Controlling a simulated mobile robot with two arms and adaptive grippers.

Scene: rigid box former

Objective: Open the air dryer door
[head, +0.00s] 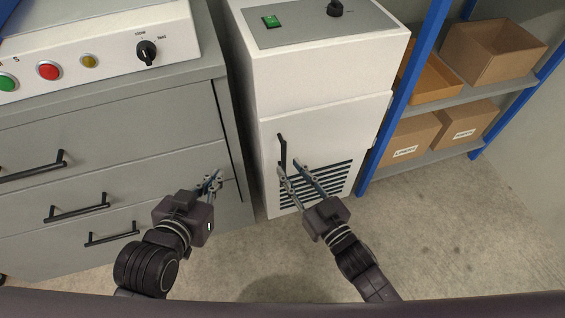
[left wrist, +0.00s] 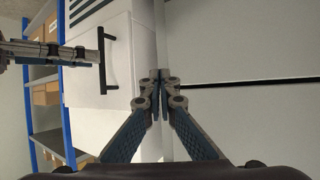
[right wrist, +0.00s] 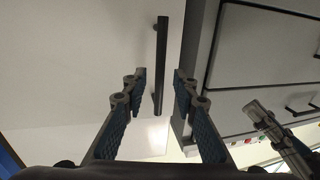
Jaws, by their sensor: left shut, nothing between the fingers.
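The air dryer is a white cabinet with a shut white door (head: 345,125) in the head view. The door has a black upright bar handle (head: 282,150) near its left edge and dark vent slots below. My right gripper (head: 289,170) is open at the lower part of the handle. In the right wrist view the handle (right wrist: 160,65) shows between and beyond its fingertips (right wrist: 159,73); contact cannot be told. My left gripper (head: 215,177) is shut and empty, in front of the grey drawer cabinet. The left wrist view also shows the handle (left wrist: 110,60) and closed fingertips (left wrist: 160,76).
The grey drawer cabinet (head: 110,125) with black handles stands left of the dryer. A blue-framed shelf (head: 408,85) with cardboard boxes (head: 408,138) stands close on the right. The concrete floor (head: 450,230) in front of the dryer and shelf is clear.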

